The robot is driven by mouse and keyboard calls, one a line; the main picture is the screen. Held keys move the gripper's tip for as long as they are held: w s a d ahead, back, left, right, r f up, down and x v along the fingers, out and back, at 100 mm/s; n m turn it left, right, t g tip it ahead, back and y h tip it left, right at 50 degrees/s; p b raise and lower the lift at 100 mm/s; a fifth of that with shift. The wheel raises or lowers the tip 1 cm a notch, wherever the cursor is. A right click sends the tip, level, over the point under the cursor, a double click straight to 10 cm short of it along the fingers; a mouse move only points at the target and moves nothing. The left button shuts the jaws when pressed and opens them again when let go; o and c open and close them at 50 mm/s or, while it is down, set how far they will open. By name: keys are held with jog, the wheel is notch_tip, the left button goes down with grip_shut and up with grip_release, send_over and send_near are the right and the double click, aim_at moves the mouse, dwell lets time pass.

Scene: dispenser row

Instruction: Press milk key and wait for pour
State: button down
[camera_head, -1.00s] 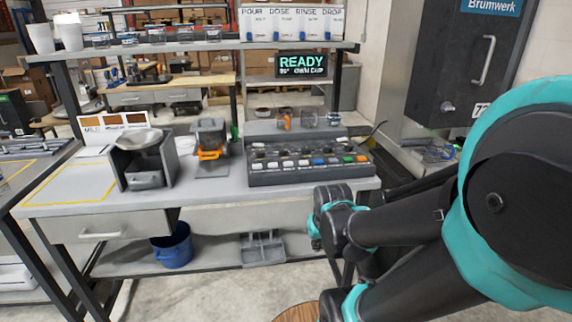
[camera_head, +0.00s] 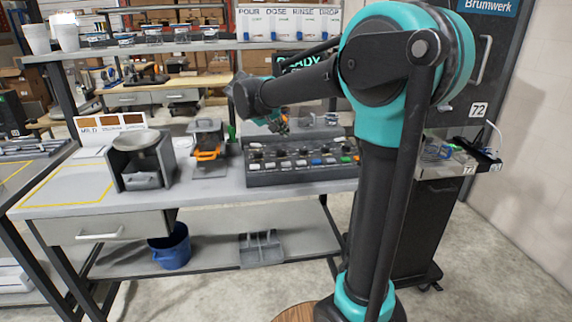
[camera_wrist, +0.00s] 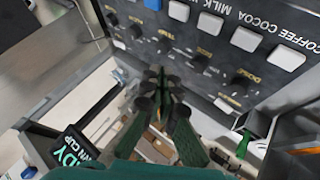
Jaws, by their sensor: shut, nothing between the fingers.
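The dispenser panel (camera_head: 300,178) stands on the bench with a row of white, blue and green keys and dark knobs behind them. In the wrist view, the panel (camera_wrist: 215,65) appears upside down. A MILK label (camera_wrist: 210,21) shows among the white keys, beside COCOA and COFFEE labels; I cannot tell for sure which key it marks. My gripper (camera_head: 279,124) is above the back of the panel, apart from the keys. In the wrist view, my gripper (camera_wrist: 160,80) is shut and empty, near the knobs' side of the panel.
A display (camera_head: 300,62) reading READY is partly hidden by my arm. Left of the panel are an orange-handled device (camera_head: 207,150) and a grey machine with a round pan (camera_head: 138,150). A shelf (camera_head: 190,46) with cups runs above the bench.

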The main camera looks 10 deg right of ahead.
aim_at(284, 164)
jog(key=shift+f, duration=4.45)
jog(key=shift+f, duration=0.4)
jog(key=shift+f, duration=0.45)
jog(key=shift+r, duration=0.9)
jog(key=shift+r, duration=2.5)
